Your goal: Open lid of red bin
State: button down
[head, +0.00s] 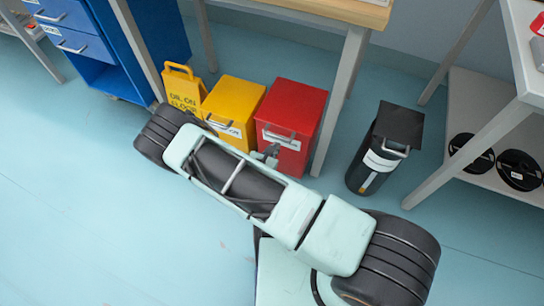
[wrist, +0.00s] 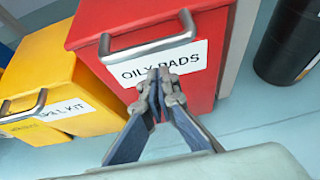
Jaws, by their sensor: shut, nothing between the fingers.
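The red bin (head: 292,124) stands on the floor beneath the wooden-topped table, with its lid closed. In the wrist view the red bin (wrist: 207,82) fills the middle, with a label reading "OILY PADS" and a grey bar handle (wrist: 150,43) on the front of its lid. My gripper (wrist: 160,78) is shut and empty. Its fingertips appear in front of the label, below the handle; whether they touch the bin I cannot tell. In the head view my gripper (head: 271,151) shows small at the bin's front, partly hidden by my arm.
A grey table leg (head: 341,95) is right of the red bin. A black bin (head: 399,125) stands further right. Open blue floor lies in front.

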jog(key=shift+w+d+r, duration=0.15)
jog(key=shift+r, duration=0.85)
jog(key=shift+r, duration=0.1)
